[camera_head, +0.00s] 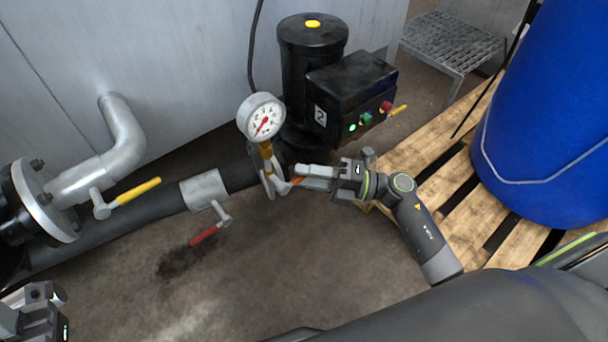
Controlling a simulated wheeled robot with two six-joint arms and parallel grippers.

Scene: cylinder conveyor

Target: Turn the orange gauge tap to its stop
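The orange gauge tap (297,181) sits below the round white pressure gauge (262,117), on the grey fitting of the black pipe. Only a short orange piece of its lever shows; the rest is hidden by my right gripper. My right gripper (308,178) comes in from the right with its two light grey fingers pointing left at the lever. The fingers lie close together, and I cannot tell whether they grip the lever. My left gripper (38,308) shows only in part at the bottom left corner, away from the tap.
A yellow-handled valve (138,191) and a red-handled valve (204,235) are on the pipes to the left. A black pump with a control box (350,87) stands behind. A blue barrel (545,120) stands on a wooden pallet (425,150) at the right. The floor in front is clear.

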